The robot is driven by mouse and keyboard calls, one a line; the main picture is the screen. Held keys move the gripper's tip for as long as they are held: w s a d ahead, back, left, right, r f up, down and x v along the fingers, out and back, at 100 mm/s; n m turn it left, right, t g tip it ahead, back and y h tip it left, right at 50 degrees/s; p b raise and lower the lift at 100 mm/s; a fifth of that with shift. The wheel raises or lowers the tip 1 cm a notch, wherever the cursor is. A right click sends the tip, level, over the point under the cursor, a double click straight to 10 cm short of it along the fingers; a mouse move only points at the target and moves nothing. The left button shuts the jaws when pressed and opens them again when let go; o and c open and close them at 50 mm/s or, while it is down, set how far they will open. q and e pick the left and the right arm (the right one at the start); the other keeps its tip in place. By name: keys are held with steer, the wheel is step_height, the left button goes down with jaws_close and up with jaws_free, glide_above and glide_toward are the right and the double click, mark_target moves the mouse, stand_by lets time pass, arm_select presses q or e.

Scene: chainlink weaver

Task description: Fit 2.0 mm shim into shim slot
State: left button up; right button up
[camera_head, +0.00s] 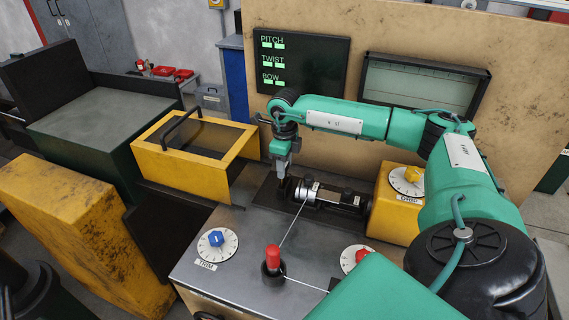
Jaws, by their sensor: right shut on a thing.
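My right gripper (282,174) points down over the dark plate (268,194) on the metal bench top, just left of a cylindrical metal and black mechanism (325,194). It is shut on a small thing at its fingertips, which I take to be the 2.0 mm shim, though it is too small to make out. The shim slot cannot be told apart at this size. I cannot tell whether the held thing touches the plate or the mechanism. My left gripper is not in view.
A yellow box with a handle (190,150) stands left of the plate. A yellow block with a dial (407,181) stands right. A red-topped post (273,258), a blue-knobbed dial (217,241) and a red-knobbed dial (358,258) sit in front. A dark display (300,62) is behind.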

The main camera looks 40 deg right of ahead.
steer(key=shift+f+b, duration=0.5)
steer(key=shift+f, duration=0.1)
stand_by(1.0)
steer(key=o, duration=1)
steer(key=shift+o, duration=0.2)
steer(key=shift+r+p, duration=2.3)
steer(key=shift+r, duration=1.75)
